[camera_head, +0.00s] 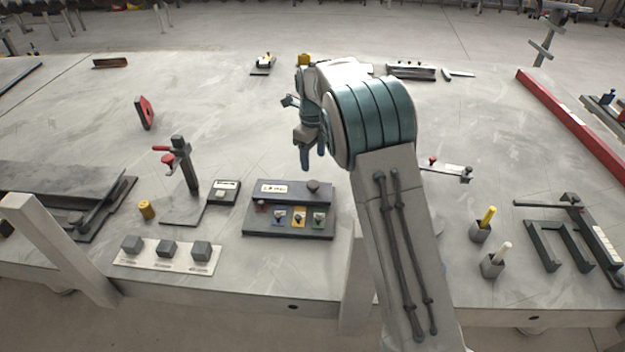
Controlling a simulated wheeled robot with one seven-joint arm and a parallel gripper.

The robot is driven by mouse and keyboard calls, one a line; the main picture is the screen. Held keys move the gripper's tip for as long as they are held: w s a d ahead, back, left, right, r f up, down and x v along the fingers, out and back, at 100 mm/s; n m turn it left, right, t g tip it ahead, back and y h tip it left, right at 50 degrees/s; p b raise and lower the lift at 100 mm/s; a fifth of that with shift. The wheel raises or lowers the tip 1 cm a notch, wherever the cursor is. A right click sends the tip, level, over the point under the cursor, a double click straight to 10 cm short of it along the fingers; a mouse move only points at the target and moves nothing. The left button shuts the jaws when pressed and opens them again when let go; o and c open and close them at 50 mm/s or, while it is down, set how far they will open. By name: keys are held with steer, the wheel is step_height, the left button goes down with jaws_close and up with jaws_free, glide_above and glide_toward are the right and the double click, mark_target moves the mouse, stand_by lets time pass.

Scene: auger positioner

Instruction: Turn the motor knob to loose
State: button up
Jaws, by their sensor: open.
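A dark control panel (250,222) lies on the grey table, left of my arm. It has a white label, a round dark knob (313,186) at its upper right, a small red part at its left, and a row of blue, yellow and green switch plates. The lettering is too small to read, so I cannot tell which control is the motor knob or its setting. My gripper (313,157) is open and empty, fingers pointing down. In the picture it appears just above the round knob, apart from it.
A dark stand with a red handle (188,168) and a small labelled box (226,190) are left of the panel. A strip with grey blocks (166,249) lies near the front edge. My arm covers the table right of the panel. Yellow and white pegs stand farther right.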

mark_target(313, 183)
step_height(313, 183, down, 9)
steer(key=shift+f+p, duration=0.1)
steer(key=shift+p, duration=0.3)
steer(key=c, duration=1)
